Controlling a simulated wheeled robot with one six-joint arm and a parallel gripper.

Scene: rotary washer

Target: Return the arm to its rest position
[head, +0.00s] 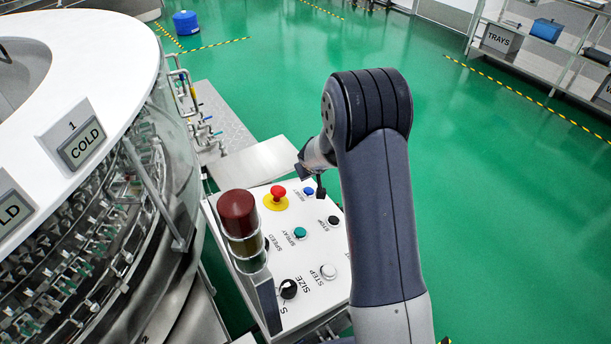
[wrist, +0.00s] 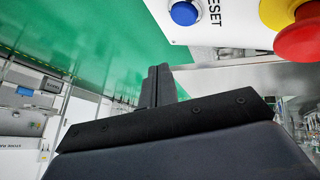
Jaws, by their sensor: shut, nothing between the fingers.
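My gripper (wrist: 158,86) shows in the wrist view with its two dark fingers together and nothing between them. In the head view my grey arm rises in front of the white control panel (head: 315,262), and the gripper (head: 320,190) is partly seen beyond the arm's elbow, near the panel's far edge. The blue RESET button (head: 308,191) is close beside it. The wrist view also shows the blue button (wrist: 184,13) and the red emergency stop (wrist: 300,38) at the top. I cannot tell the exact gap between the fingers and the panel.
The rotary washer (head: 100,200) with its glass wall stands at the left. A stack light (head: 238,215) rises from the panel's left side. The green floor (head: 480,190) at the right is open. A shelf with trays (head: 500,38) stands at the far right.

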